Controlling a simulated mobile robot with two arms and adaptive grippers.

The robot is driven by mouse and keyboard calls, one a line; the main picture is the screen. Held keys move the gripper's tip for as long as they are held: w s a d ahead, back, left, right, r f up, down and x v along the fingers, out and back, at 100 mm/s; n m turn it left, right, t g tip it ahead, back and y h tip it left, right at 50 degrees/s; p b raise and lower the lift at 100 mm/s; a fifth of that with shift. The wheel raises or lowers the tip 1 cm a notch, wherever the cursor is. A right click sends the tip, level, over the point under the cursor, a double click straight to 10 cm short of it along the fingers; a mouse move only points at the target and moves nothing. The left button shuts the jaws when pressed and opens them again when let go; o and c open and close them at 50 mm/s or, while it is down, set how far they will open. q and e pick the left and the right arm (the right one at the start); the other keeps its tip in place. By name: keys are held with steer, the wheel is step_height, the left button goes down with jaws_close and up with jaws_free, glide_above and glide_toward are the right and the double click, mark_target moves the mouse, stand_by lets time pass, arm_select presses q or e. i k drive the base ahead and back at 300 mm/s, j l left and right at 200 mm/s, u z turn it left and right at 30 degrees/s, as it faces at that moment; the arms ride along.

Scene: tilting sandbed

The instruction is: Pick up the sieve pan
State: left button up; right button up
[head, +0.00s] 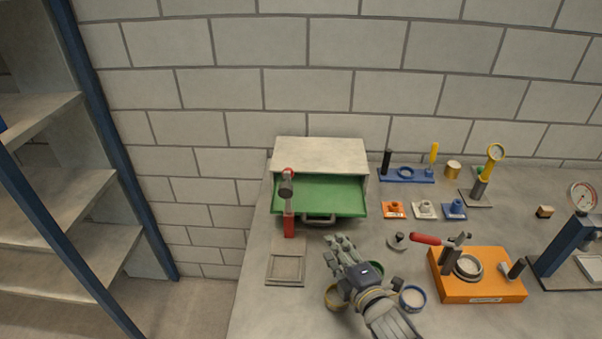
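Nothing in the head view is marked as the sieve pan, and I cannot tell for sure which thing it is. Small round pans stand on the bench around my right gripper (335,248): one with a yellow rim (335,298), one with a blue rim (412,298) and one with a green rim (377,268), partly hidden by the gripper. My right gripper reaches in from the bottom, above the bench. Its fingers point to the upper left, look spread apart and hold nothing that I can see. My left gripper is not in view.
A cabinet (320,153) with an open green drawer (335,196) stands at the back, a red-handled hammer (289,222) at its front left. A square tray (286,283) lies left of the gripper. An orange fixture (480,288) and a gauge stand (562,248) stand right.

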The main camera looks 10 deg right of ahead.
mark_target(468, 265)
steer(key=k+l, duration=0.1)
steer(key=k, duration=0.4)
steer(key=k+l, duration=0.1)
steer(key=k, duration=0.4)
